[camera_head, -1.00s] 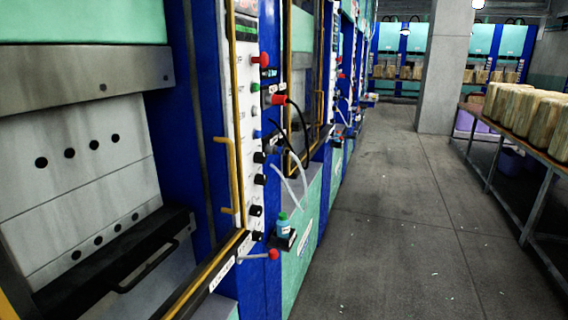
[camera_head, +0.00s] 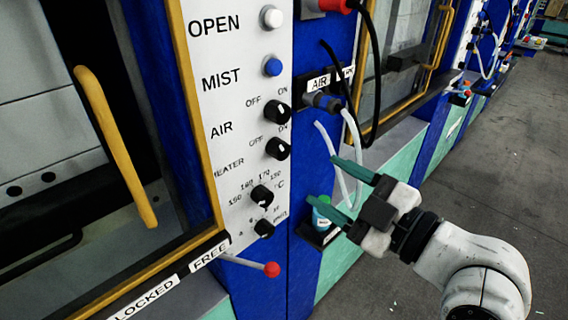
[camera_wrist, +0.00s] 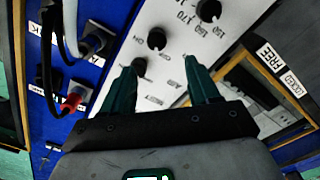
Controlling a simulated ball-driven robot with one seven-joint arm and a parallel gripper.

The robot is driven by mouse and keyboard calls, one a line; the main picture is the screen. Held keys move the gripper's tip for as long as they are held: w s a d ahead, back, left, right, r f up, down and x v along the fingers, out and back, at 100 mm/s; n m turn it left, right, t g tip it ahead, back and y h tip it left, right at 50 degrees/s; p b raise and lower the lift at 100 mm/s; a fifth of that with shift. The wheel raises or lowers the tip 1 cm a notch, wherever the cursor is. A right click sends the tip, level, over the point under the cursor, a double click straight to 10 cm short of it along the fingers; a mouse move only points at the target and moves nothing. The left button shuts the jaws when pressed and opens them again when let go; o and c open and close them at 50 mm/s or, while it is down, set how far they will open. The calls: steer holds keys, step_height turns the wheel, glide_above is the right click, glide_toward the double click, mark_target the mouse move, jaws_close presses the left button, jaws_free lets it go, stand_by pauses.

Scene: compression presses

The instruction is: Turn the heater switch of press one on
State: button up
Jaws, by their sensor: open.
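The control panel (camera_head: 238,120) of the nearest press is white with labelled buttons and knobs. The heater switch (camera_head: 277,148) is a black knob with OFF and ON marks, below the similar air knob (camera_head: 277,111). I cannot tell for sure which way its pointer is set. In the wrist view the panel is upside down, and the heater knob (camera_wrist: 157,38) seems to be the middle one, just ahead of the fingers. My gripper (camera_head: 322,181) has teal fingers, open and empty. It is to the right of the knobs, apart from them, pointing at the panel.
Below the heater switch are a temperature dial (camera_head: 262,195) and another small dial (camera_head: 264,229). A red-tipped lever (camera_head: 271,269) sticks out lower down. A bottle (camera_head: 322,213) on a small shelf is behind my fingers. Hoses (camera_head: 345,125) hang nearby. Floor at right is clear.

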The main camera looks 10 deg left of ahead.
mark_target(285, 151)
steer(key=p+x, duration=0.2)
steer(key=x, duration=0.9)
steer(key=shift+w+d+r+p, duration=0.1)
steer(key=shift+d+r+p, duration=0.05)
steer(key=shift+p, duration=0.2)
steer(key=shift+c, duration=0.3)
steer(key=c, duration=1)
steer(key=shift+m, duration=0.3)
steer(key=m+p, duration=0.1)
steer(key=m, duration=0.4)
steer(key=shift+w+d+r+m, duration=0.1)
steer(key=shift+m, duration=0.2)
steer(key=m+p, duration=0.2)
steer(key=m, duration=0.3)
steer(key=shift+m, duration=0.4)
